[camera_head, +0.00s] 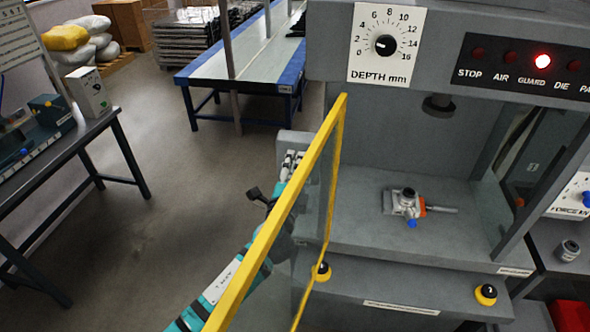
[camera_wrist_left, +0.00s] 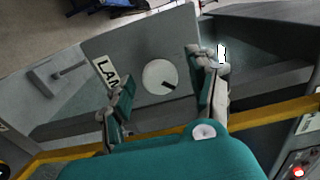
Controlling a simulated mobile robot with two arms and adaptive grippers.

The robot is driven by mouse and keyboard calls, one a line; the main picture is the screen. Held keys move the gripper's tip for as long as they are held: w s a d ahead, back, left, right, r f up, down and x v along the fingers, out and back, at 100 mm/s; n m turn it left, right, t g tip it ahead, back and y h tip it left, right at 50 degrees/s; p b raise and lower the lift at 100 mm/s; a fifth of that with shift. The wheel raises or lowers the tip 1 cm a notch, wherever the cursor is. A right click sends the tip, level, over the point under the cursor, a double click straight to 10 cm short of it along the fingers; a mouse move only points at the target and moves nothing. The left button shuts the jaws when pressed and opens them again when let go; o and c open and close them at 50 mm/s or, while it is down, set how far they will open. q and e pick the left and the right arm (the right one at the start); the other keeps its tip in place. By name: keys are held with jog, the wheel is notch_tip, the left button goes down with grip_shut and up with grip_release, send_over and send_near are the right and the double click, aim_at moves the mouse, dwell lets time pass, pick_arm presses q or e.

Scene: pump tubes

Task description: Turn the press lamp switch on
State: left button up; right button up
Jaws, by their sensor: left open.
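The lamp switch is a round white dial (camera_wrist_left: 157,77) with a dark pointer, set on a grey panel. A partly hidden label (camera_wrist_left: 107,72) beside it starts with "LA". My left gripper (camera_wrist_left: 165,85) is open, with one finger on each side of the dial. I cannot tell whether the fingers touch it. In the head view, my left gripper (camera_head: 291,163) is beside the grey box (camera_head: 294,140) on the press's left side, partly behind the yellow-framed guard. The dial's face is hidden there. My right gripper is not in view.
The yellow guard frame (camera_head: 322,150) stands close along my left arm. The press bed holds a small metal fixture (camera_head: 407,203). A red GUARD light (camera_head: 543,62) glows on the panel. A black-topped table (camera_head: 70,140) stands at left; the floor between is clear.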

pick_arm(q)
jog(key=s+a, duration=0.1)
jog(key=s, duration=0.6)
jog(key=shift+a, duration=0.25)
